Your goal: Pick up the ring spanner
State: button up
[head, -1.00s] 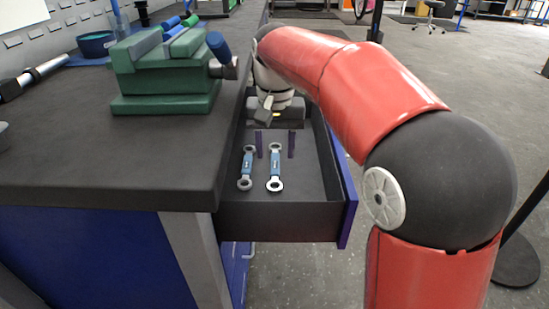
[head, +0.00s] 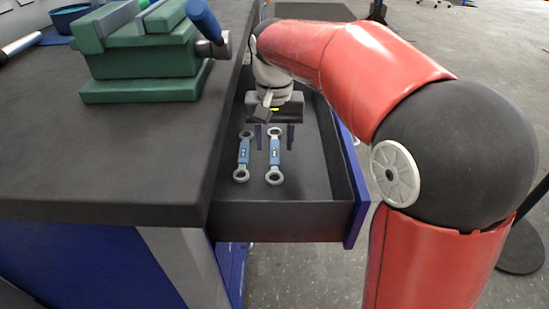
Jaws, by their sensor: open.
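Two ring spanners with blue handles and silver ring ends lie side by side in the open drawer (head: 285,208) in the head view. The left ring spanner (head: 243,157) and the right ring spanner (head: 274,158) both point away from me. My gripper (head: 274,145) is open, with two dark purple fingers pointing down near the far ends of the spanners. The fingers appear to stand either side of the right spanner's far end. Whether they touch it, and their height above the drawer floor, I cannot tell.
The workbench (head: 110,160) overhangs the drawer on the left and carries a green vise (head: 145,65). The drawer's walls surround the spanners. Bare drawer floor lies right of them. Open workshop floor (head: 480,60) lies beyond on the right.

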aim_at(275, 153)
notch_tip(275, 153, down, 3)
jog(key=shift+s+r, duration=0.15)
grip_shut()
jog(key=shift+r, duration=0.1)
